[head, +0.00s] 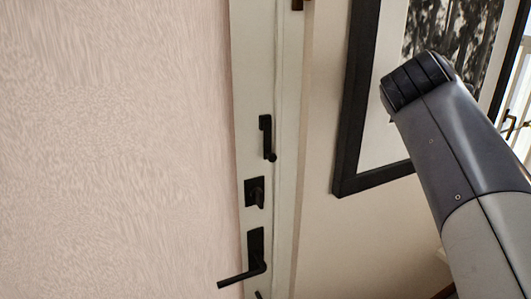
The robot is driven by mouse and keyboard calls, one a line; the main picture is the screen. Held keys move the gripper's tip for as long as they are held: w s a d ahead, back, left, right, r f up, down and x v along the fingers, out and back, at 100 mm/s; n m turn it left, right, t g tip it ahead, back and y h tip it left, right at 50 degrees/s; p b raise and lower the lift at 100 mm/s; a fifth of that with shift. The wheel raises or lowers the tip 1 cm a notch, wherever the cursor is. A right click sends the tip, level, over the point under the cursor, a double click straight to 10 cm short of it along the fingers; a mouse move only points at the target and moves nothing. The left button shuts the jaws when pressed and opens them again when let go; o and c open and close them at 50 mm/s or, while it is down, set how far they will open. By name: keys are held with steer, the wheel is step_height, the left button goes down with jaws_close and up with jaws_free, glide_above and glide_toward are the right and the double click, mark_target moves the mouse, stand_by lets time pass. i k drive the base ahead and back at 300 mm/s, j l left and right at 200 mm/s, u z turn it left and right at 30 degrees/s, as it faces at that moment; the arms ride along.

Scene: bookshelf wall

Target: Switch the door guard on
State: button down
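A narrow pale door strip (258,90) stands upright left of centre in the head view. The door guard (266,137) looks to be the small black fitting highest of the three on this strip. It has an upright bar with a round knob at its lower end. Whether it is on or off I cannot tell from here. My arm rises from the lower right and ends in view at a black ridged part, right of the door guard and apart from it. No gripper fingers can be made out.
Below the door guard are a black thumb-turn plate (255,192) and a black lever handle (255,252) pointing left. A pink textured surface (115,150) fills the left. A black-framed picture (356,115) hangs on the wall behind my arm. A white railing (520,95) shows at far right.

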mark_target(267, 124)
steer(key=j, duration=2.1)
steer(key=k, duration=0.05)
